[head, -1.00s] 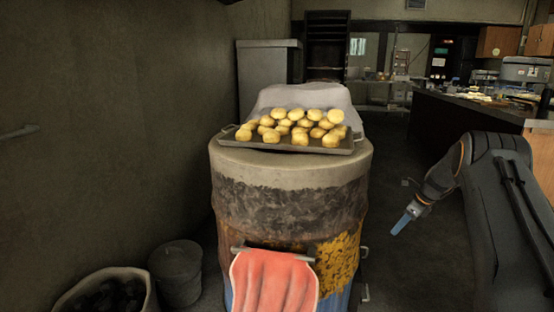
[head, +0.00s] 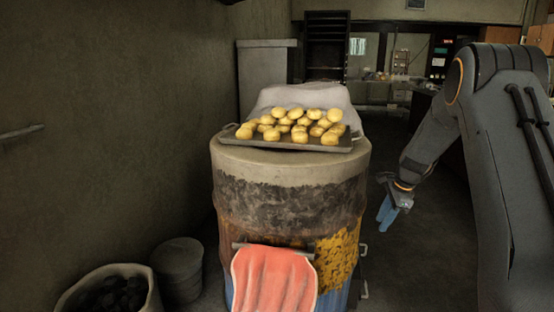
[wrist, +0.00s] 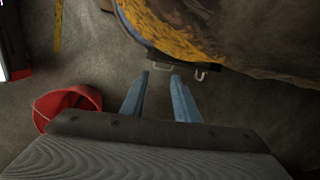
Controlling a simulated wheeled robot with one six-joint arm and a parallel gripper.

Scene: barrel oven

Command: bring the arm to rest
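My gripper (head: 386,214) hangs to the right of the barrel oven in the head view, pointing down, with nothing between its blue fingers. In the wrist view its two fingers (wrist: 160,95) stand apart over the dark floor, with a clear gap between them. My arm rises at the right side of the head view and bends down to the gripper. The barrel oven (head: 285,200) stands in the middle, and its lower edge also shows at the top right of the wrist view (wrist: 215,30). The gripper is apart from it.
A tray (head: 230,140) of several buns lies on the barrel's top. A red cloth (head: 273,280) hangs on its front rail. A bucket (head: 178,268) and a sack of dark lumps (head: 108,296) stand at lower left. A red bucket (wrist: 65,103) shows in the wrist view.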

